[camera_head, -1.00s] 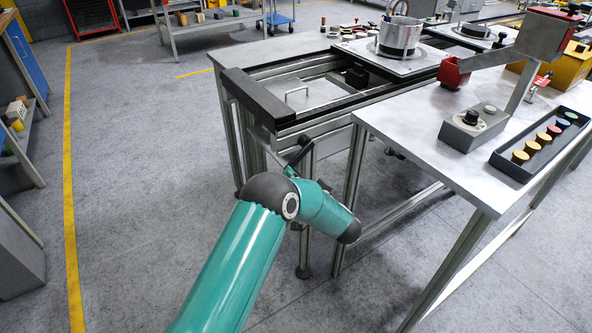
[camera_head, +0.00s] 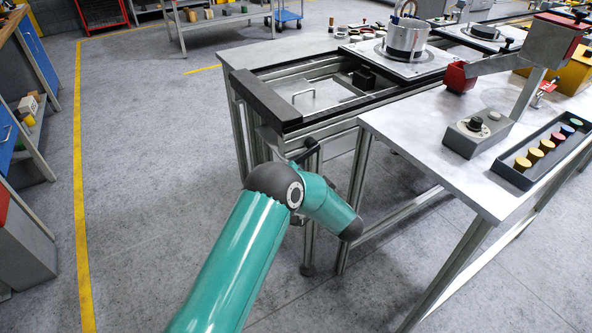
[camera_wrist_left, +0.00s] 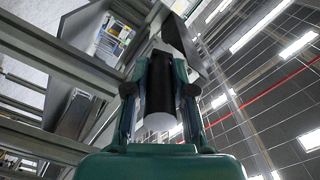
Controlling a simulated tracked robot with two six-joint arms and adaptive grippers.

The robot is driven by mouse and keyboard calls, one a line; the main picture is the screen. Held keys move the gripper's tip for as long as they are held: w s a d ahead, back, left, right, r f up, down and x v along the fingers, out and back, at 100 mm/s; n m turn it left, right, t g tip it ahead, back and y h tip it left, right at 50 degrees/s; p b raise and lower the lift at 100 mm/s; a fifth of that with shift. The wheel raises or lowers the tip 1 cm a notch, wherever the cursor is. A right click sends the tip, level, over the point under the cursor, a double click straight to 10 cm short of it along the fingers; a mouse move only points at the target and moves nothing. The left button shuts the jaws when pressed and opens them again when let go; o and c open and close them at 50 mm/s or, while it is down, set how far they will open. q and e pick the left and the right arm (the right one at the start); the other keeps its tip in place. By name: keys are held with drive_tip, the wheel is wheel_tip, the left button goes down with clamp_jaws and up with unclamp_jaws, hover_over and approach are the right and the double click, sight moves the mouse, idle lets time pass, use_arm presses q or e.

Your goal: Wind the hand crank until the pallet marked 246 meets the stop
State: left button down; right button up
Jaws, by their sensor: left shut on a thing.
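In the left wrist view my left gripper (camera_wrist_left: 160,90) is shut around a black cylindrical handle (camera_wrist_left: 160,76) with a pale end, one finger on each side. In the head view my teal left arm hides most of that gripper; a dark crank-like bar (camera_head: 305,150) shows just above the arm, below the conveyor's near end. A flat grey pallet (camera_head: 362,52) carrying a metal pot-like housing (camera_head: 405,38) sits on the conveyor. I cannot read any number on it. A thick black bar (camera_head: 262,95) spans the conveyor's near left end. My right gripper is not in view.
A metal table (camera_head: 420,135) at right holds a grey control box (camera_head: 476,133) and a black tray (camera_head: 513,178) of coloured knobs. The floor at left is clear up to the yellow line.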

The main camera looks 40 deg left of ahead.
use_arm(q)
drive_tip(key=shift+w+r, duration=0.1)
drive_tip(key=shift+r, duration=0.25)
drive_tip(key=c, duration=1)
unclamp_jaws()
drive_tip(key=shift+f, duration=0.2)
drive_tip(key=shift+f, duration=0.1)
drive_tip(key=v, duration=1.2)
